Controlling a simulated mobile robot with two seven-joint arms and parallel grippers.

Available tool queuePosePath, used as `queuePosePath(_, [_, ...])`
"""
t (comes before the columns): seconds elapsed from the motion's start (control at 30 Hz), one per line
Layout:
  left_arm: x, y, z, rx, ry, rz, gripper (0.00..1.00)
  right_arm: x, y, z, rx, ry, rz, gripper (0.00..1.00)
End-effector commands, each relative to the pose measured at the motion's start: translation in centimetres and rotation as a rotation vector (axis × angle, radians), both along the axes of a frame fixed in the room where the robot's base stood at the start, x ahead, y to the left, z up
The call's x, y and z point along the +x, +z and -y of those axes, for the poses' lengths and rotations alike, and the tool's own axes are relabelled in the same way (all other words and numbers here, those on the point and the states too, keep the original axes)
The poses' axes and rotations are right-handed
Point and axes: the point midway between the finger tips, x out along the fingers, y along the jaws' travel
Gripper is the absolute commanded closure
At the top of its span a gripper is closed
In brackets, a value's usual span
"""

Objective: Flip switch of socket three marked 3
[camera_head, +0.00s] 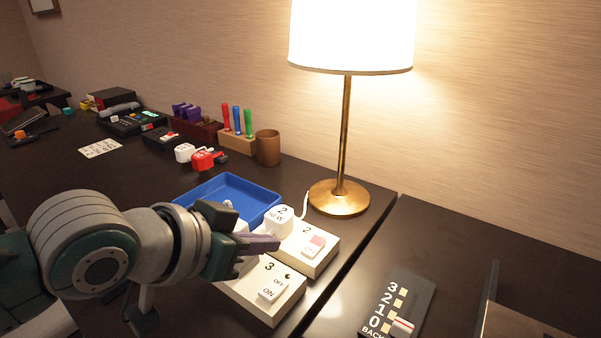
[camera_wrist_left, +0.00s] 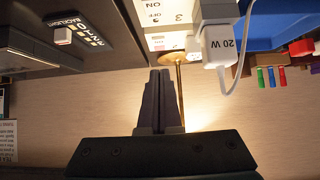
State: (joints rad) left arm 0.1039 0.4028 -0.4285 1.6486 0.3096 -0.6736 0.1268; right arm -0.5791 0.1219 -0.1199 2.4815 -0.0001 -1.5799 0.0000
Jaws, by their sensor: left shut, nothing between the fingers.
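Socket three (camera_head: 258,306) is a white block marked 3, with a rocker switch (camera_head: 272,289) labelled OFF and ON. It lies near the desk's front edge, partly covered by my left gripper. My left gripper (camera_head: 276,243) is shut and empty, its fingers pointing right, in front of socket two (camera_head: 323,258) and behind the socket three switch as seen from the head. I cannot tell whether it touches anything. In the left wrist view the closed fingers (camera_wrist_left: 160,76) point toward the white socket panel (camera_wrist_left: 150,25) with its upside-down 3, OFF and ON. My right gripper is not in view.
A white plug (camera_head: 279,219) stands on socket two beside my fingers; its 20 W marking shows in the left wrist view (camera_wrist_left: 221,50). A blue tray (camera_head: 262,197), a lamp (camera_head: 340,196) and a dark numbered dimmer panel (camera_head: 420,290) are nearby.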

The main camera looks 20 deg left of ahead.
Motion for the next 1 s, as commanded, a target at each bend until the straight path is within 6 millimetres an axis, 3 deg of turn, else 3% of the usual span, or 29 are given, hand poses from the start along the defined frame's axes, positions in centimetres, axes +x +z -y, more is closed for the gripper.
queuePosePath(0.1, [-1.5, 2.3, -0.6, 0.001, -0.001, 0.000, 1.00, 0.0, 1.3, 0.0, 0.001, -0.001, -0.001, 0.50])
queuePosePath(0.3, [-3.0, 4.0, -1.1, 0.001, 0.001, -0.001, 1.00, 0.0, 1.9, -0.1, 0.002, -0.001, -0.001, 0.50])
queuePosePath(0.8, [-3.7, 4.8, -1.0, 0.001, 0.000, -0.010, 1.00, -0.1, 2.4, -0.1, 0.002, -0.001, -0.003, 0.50])
queuePosePath(0.87, [-4.8, 5.5, -0.7, 0.009, 0.003, -0.038, 1.00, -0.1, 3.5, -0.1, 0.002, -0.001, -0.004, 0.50])
queuePosePath(1.0, [-10.0, 8.6, -0.2, 0.051, 0.028, -0.176, 1.00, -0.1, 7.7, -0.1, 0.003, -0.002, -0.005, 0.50])
